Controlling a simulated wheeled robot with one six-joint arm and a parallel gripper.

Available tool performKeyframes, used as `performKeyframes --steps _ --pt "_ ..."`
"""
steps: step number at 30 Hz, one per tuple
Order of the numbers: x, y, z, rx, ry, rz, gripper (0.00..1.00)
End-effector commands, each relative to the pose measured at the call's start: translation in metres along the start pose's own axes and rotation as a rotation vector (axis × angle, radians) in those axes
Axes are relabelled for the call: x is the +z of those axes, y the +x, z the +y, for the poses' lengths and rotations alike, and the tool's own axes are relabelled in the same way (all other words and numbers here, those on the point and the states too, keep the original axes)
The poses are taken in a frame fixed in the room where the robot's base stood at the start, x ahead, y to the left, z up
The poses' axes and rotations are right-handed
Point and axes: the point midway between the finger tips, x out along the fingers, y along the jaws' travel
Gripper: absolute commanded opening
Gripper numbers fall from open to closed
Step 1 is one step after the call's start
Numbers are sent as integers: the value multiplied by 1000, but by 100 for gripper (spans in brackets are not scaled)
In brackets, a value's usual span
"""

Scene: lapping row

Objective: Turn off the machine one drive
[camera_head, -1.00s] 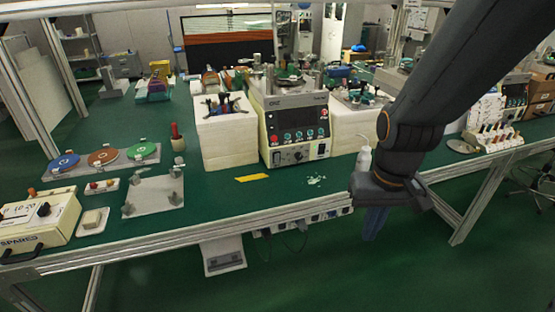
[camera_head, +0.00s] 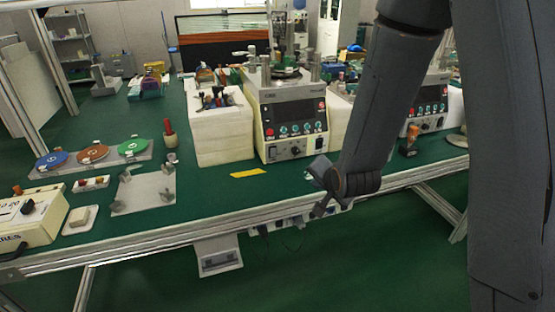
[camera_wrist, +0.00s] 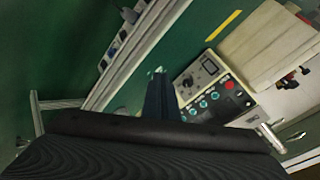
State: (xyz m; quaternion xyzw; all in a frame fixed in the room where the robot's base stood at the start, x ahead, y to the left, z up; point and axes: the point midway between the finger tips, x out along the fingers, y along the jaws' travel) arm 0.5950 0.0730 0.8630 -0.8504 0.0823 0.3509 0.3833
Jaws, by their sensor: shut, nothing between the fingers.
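Machine one appears to be the cream lapping machine (camera_head: 288,112) at the middle of the bench in the head view. Its dark panel has a small display, a red button at each side and a row of teal knobs. A grey lower panel (camera_head: 297,147) carries a black knob. In the wrist view the same control panel (camera_wrist: 215,95) is right of centre, seen tilted. In the wrist view my gripper (camera_wrist: 160,92) points toward the bench, shut and empty.
A second similar machine (camera_head: 428,105) stands to the right, partly behind my arm. White blocks (camera_head: 222,135) stand left of machine one. A yellow strip (camera_head: 248,173) lies on the green bench top. A power strip (camera_head: 290,222) hangs under the front edge (camera_head: 150,245).

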Motion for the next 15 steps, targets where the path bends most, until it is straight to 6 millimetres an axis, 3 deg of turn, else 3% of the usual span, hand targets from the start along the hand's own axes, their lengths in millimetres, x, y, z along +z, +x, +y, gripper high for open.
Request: performKeyframes --steps 1,6,15 --pt "5 14 -4 -44 53 17 0" --pt "12 41 -29 -230 253 64 0" --pt "25 57 -57 -488 519 60 0"
